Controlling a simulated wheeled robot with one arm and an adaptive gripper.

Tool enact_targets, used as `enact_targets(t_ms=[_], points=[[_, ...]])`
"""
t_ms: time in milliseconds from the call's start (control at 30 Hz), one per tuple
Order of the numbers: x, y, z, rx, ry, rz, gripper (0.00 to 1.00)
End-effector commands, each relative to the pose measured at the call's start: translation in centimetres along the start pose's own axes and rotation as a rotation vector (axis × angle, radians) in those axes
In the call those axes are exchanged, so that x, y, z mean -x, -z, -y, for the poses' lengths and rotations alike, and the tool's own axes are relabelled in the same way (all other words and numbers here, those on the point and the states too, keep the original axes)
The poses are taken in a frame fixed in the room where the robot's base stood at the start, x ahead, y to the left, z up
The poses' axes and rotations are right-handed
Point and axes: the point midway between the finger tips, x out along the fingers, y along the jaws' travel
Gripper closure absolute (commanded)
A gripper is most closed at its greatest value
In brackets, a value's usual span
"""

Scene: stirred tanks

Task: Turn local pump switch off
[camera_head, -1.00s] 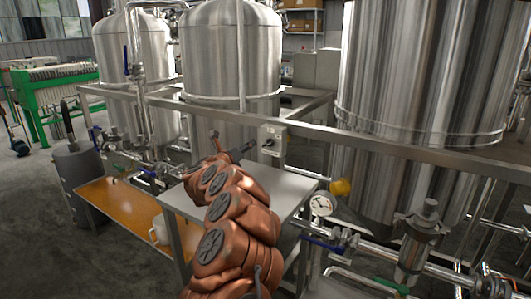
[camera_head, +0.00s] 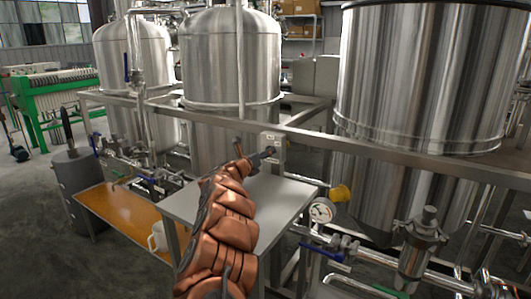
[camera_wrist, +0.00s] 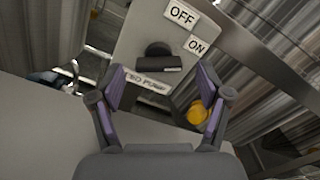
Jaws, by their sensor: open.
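The local pump switch is a black knob (camera_wrist: 160,58) on a light grey plate (camera_wrist: 135,35). The plate is tilted in the wrist view and carries an OFF label (camera_wrist: 181,14), an ON label (camera_wrist: 197,46) and a partly readable PUMP label (camera_wrist: 147,83). I cannot tell for sure which label the knob points at. My gripper (camera_wrist: 161,85) is open and empty, with its purple-padded fingers apart on either side below the knob. In the head view my gripper (camera_head: 264,155) is right at the switch plate (camera_head: 271,139), covering its lower part and the knob.
The plate sits on a horizontal steel rail (camera_head: 400,158) in front of large steel tanks (camera_head: 232,60). A grey table (camera_head: 285,197) lies under my arm. A yellow part (camera_head: 340,192), a pressure gauge (camera_head: 321,211) and pipework stand to the right.

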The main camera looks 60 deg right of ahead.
Motion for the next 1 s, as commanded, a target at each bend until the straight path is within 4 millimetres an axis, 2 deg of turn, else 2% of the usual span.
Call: enact_targets(t_ms=[300,667,1000], points=[[-1.3,-0.2,-0.2,0.0,-0.005,0.003,0.23],[-1.5,-0.1,-0.2,-0.001,-0.004,0.003,0.23],[-1.5,-0.1,-0.1,-0.001,-0.004,0.003,0.57]])
